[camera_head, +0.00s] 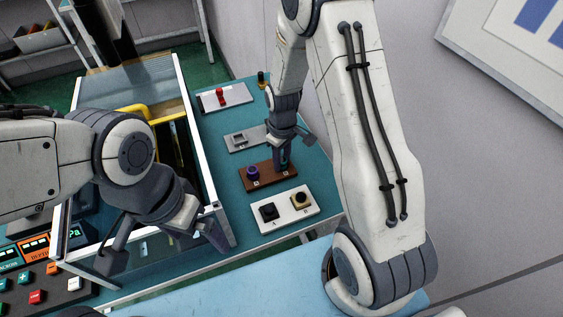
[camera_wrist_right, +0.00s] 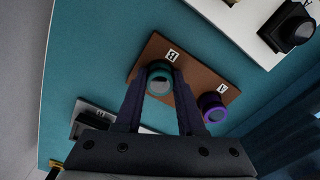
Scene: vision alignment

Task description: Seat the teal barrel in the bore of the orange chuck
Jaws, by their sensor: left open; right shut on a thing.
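The teal barrel (camera_wrist_right: 160,79) stands on a brown block (camera_wrist_right: 196,67) between the fingers of my right gripper (camera_wrist_right: 160,98), which is shut on it. In the head view my right gripper (camera_head: 284,160) comes down over the block's right end, and little of the teal barrel (camera_head: 284,168) shows. A white block (camera_head: 285,213) in front carries a black socket (camera_head: 269,211) marked A and a tan-gold socket (camera_head: 300,199) marked B. The tan-gold one may be the orange chuck; its colour is not clearly orange. My left gripper (camera_head: 167,248) is open and empty at the left.
A purple barrel (camera_head: 253,173) stands beside the teal one on the brown block. A grey block (camera_head: 246,138) and a white block with a red part (camera_head: 221,96) lie behind on the teal table (camera_head: 222,171). A glass-walled enclosure (camera_head: 205,180) borders it on the left.

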